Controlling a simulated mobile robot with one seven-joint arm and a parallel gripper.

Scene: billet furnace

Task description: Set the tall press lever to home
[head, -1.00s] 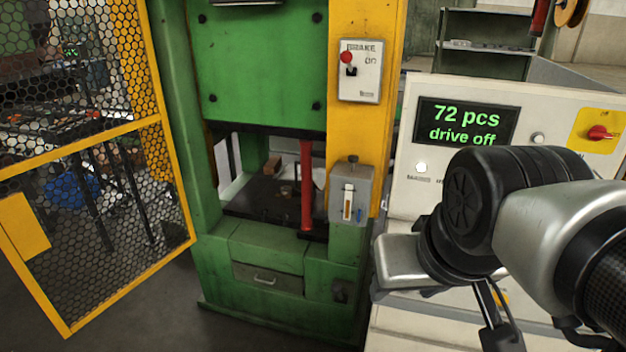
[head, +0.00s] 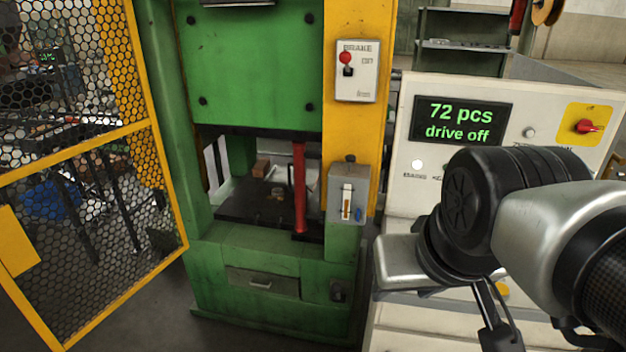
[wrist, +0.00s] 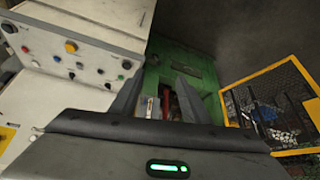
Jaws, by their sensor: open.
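The green press (head: 250,70) stands left of centre in the head view. A tall red upright bar (head: 299,188) stands in its opening at the right side; I cannot tell if it is the tall lever. A red-knobbed lever (head: 346,60) sits on the brake plate (head: 356,85) on the yellow column. Below it is a grey box (head: 348,180) with a slotted scale. My gripper (wrist: 160,76) is open and empty in the wrist view, pointed toward the press and apart from it. The red bar (wrist: 167,103) shows between its fingers. In the head view my arm mostly hides the gripper.
A control panel (head: 540,103) on the right reads "72 pcs, drive off" and has a red rotary switch (head: 587,126). A yellow-framed mesh gate (head: 90,140) stands at left. Small blocks lie on the press bed (head: 245,207). The floor before the press (head: 150,325) is clear.

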